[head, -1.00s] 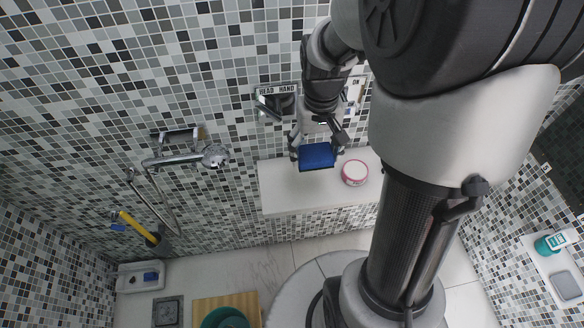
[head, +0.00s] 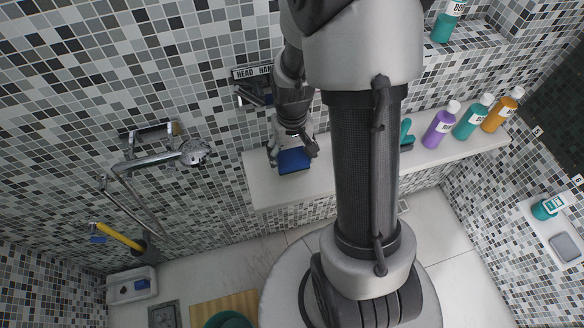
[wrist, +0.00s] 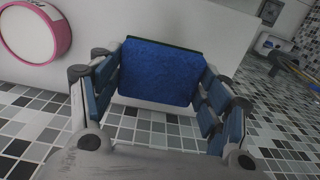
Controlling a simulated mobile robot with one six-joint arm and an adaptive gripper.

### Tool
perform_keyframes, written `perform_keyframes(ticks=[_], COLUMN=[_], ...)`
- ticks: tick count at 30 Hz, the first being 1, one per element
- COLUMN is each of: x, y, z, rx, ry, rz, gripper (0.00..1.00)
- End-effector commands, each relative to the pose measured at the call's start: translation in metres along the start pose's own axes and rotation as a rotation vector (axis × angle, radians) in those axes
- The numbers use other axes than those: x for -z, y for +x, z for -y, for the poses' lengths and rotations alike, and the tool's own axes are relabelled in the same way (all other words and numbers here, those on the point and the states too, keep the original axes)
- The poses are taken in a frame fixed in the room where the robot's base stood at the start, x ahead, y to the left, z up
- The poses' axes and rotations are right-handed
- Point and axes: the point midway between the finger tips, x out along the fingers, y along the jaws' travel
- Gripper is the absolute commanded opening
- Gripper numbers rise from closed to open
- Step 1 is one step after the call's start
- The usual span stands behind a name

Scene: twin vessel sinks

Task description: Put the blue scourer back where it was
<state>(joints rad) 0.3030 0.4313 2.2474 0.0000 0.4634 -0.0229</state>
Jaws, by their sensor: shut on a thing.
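The blue scourer (head: 293,160) is a dark blue rectangular pad. In the head view it is in my gripper (head: 292,150), over the left part of the white ledge (head: 262,190). I cannot tell whether it touches the ledge. In the wrist view the scourer (wrist: 160,72) fills the middle, with my gripper's fingers (wrist: 160,88) shut at its left and right sides. A second, smaller blue item (head: 141,285) lies in the white corner caddy (head: 120,292) at lower left.
A pink-rimmed round tin (wrist: 32,34) is close left in the wrist view; my arm hides it in the head view. A teal object (head: 406,133) and purple, teal and orange bottles (head: 468,122) stand along the ledge's right. A tap fitting (head: 165,158) juts from the left wall.

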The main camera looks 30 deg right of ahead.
Motion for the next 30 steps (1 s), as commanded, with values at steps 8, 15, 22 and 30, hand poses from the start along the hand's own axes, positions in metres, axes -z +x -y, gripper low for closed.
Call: perform_keyframes(ticks=[8, 15, 22, 30], x=[-0.001, 0.000, 0.001, 0.001], y=[0.025, 0.051, 0.051, 0.053], z=[0.000, 0.000, 0.000, 0.000], rx=[0.000, 0.000, 0.000, 0.000], ry=[0.000, 0.000, 0.000, 0.000], rz=[0.003, -0.001, -0.001, -0.001], gripper=[0.48, 0.48, 0.48, 0.81])
